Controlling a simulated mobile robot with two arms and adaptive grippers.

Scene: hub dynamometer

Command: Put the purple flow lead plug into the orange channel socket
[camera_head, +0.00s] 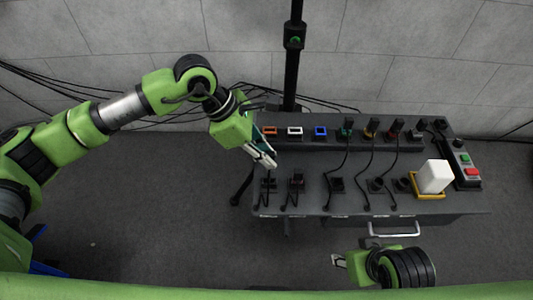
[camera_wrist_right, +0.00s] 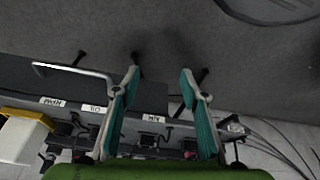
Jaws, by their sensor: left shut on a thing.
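The orange channel socket (camera_head: 270,131) is the leftmost in the rear row on the dark bench. My left gripper (camera_head: 266,160) is just in front of that socket, above the bench's left part. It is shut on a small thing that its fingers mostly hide. I cannot make out any purple, so I cannot tell the purple flow lead plug for certain. A dark holder with a cable (camera_head: 268,185) is just below the gripper in the picture. My right gripper (camera_head: 340,260) is in front of the bench; in the right wrist view (camera_wrist_right: 160,72) it is open and empty.
A white socket (camera_head: 295,131) and a blue socket (camera_head: 321,132) are right of the orange one. Several cabled plugs stand farther right and in the front row. A white block (camera_head: 434,176) sits in a yellow tray (camera_head: 428,196). A drawer handle (camera_head: 394,233) juts out in front.

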